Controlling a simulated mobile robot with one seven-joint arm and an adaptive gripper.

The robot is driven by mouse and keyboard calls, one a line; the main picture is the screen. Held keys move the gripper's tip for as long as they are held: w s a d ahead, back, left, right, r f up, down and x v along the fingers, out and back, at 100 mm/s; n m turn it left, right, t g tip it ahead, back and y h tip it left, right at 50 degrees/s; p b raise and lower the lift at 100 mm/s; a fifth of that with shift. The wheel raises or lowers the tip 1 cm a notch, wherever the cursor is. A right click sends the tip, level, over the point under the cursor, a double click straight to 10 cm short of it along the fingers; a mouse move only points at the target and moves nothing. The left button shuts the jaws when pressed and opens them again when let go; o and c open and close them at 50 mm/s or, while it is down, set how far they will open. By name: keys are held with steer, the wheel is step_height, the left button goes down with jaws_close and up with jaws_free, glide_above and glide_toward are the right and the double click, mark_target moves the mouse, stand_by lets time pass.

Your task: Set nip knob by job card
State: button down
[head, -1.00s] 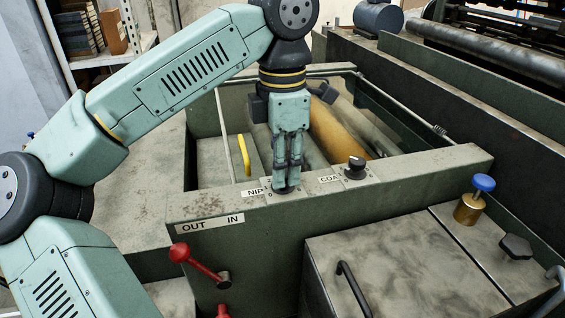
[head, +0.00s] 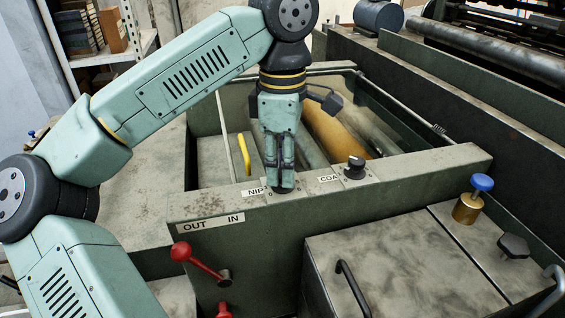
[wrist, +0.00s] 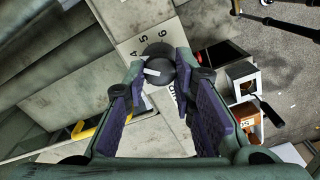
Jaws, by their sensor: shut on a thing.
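My gripper (head: 281,183) reaches straight down onto the top of the green machine rail and is shut on the nip knob. In the wrist view the black nip knob (wrist: 160,65) sits between the fingertips of my gripper (wrist: 154,78). A white pointer mark on the knob lies toward the left of that picture, below the 4. The dial plate (wrist: 150,42) shows 4, 5 and 6; its other figures are hidden. The partly covered NIP label (head: 254,191) is beside the fingers. No job card can be made out.
A second black knob (head: 355,166) stands to the right by a COA label (head: 328,179). Behind the rail are rollers (head: 335,132) and a yellow handle (head: 244,154). In front are an OUT/IN plate (head: 210,222), a red lever (head: 196,262) and a blue-topped brass knob (head: 472,200).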

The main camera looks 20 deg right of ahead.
steer(key=c, duration=1.3)
jaws_free()
steer(key=shift+c, duration=0.2)
steer(key=shift+r, duration=0.1)
step_height(320, 180, up, 7)
steer(key=shift+r, duration=0.2)
